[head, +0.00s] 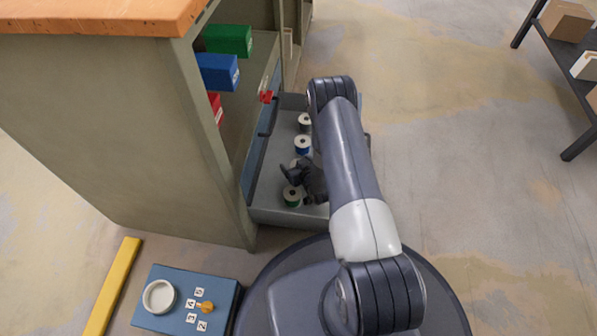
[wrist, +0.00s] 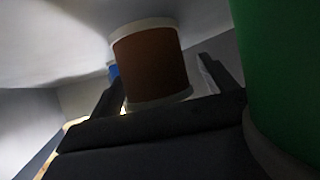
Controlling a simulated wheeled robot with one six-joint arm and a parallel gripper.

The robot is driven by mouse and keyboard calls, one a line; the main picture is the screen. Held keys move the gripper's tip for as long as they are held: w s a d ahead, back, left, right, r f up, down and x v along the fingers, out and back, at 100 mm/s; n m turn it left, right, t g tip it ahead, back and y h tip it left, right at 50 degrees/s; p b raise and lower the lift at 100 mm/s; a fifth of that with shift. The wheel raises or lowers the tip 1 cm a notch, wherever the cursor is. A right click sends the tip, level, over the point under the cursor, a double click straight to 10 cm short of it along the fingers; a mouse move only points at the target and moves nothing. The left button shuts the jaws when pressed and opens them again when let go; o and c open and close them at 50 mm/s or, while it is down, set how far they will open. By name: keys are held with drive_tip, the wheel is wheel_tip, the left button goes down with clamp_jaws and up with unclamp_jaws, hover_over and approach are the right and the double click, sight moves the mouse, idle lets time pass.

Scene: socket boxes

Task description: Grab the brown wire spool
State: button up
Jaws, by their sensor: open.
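The brown wire spool (wrist: 150,65), with pale flanges, stands between the two open fingers of my gripper (wrist: 164,82) in the wrist view. A gap shows on its right side; whether the left finger touches it I cannot tell. In the head view my gripper (head: 290,172) is low inside the open drawer (head: 262,213), and it mostly hides the spool there. A green spool (wrist: 287,70) is close on the right in the wrist view; in the head view it stands at the drawer's near end (head: 292,197).
A blue spool (head: 302,146) and a dark spool (head: 304,123) stand farther along the drawer. The cabinet (head: 110,120) rises left of it, with green (head: 228,40), blue (head: 218,72) and red (head: 215,107) boxes on its shelf. A blue panel box (head: 180,318) lies at the front.

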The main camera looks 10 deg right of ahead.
drive_tip(key=shift+c, duration=0.4)
drive_tip(key=c, duration=1.1)
drive_tip(key=shift+r, duration=0.1)
